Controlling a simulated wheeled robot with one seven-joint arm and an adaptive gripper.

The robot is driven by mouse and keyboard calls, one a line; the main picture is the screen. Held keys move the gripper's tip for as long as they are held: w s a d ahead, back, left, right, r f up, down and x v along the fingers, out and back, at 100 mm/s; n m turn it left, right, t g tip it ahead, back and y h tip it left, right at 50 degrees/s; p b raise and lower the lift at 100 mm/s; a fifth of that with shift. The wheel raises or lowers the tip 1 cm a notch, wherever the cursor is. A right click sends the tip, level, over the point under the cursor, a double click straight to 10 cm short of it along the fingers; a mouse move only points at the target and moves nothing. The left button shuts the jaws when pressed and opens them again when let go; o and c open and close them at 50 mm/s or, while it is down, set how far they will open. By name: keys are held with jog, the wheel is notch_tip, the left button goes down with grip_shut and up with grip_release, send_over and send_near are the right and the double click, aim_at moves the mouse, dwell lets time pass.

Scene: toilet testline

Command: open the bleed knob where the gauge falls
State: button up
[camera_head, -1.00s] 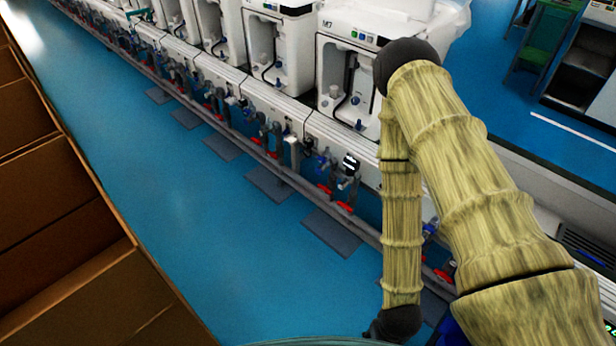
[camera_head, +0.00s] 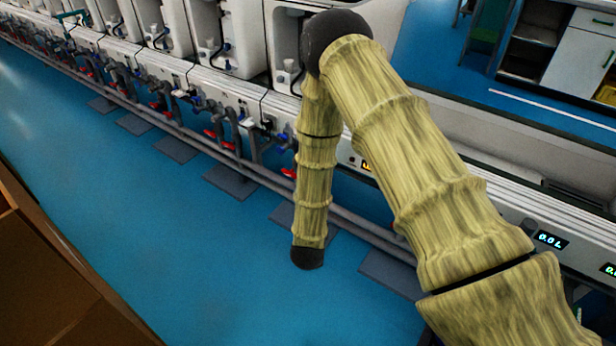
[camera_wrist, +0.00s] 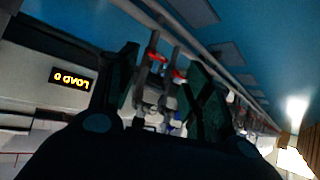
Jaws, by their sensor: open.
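In the wrist view my gripper (camera_wrist: 163,68) is open, its two dark fingers spread with nothing held. Beyond them, between the fingers, are two red handles (camera_wrist: 178,76) on grey pipework, with a blue fitting (camera_wrist: 175,126) below. I cannot tell which of these, if any, is the bleed knob, and I make out no gauge needle. In the head view more red handles (camera_head: 210,133) sit along the line's lower pipes. My gripper is hidden there.
A row of white toilet units (camera_head: 222,35) stands on a long bench with pipes along its front. A small display (camera_head: 550,239) reads "0.0L" at the right. Open blue floor (camera_head: 150,230) lies before the line. Brown boxes (camera_head: 40,270) stand at lower left.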

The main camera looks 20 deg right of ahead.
jog(key=w+a+r+m+t+h+b, duration=0.15)
jog(key=w+m+h+b, duration=0.35)
jog(key=w+b, duration=0.55)
jog(key=w+a+r+m+h+b, duration=0.15)
jog(key=w+m+h+b, duration=0.3)
jog(key=w+b, duration=0.6)
jog(key=shift+h, duration=0.35)
jog(key=shift+s+d+r+b+x, duration=0.2)
jog(key=shift+b+x, duration=0.9)
jog(key=shift+x, duration=0.65)
jog(key=shift+s+d+r+b+x, duration=0.15)
jog(key=shift+s+b+x, duration=0.1)
jog(key=shift+b+x, duration=1.15)
jog(key=shift+s+d+r+b+x, duration=0.15)
jog(key=shift+b+x, duration=0.6)
jog(key=shift+x, duration=1.3)
jog(key=c, duration=1)
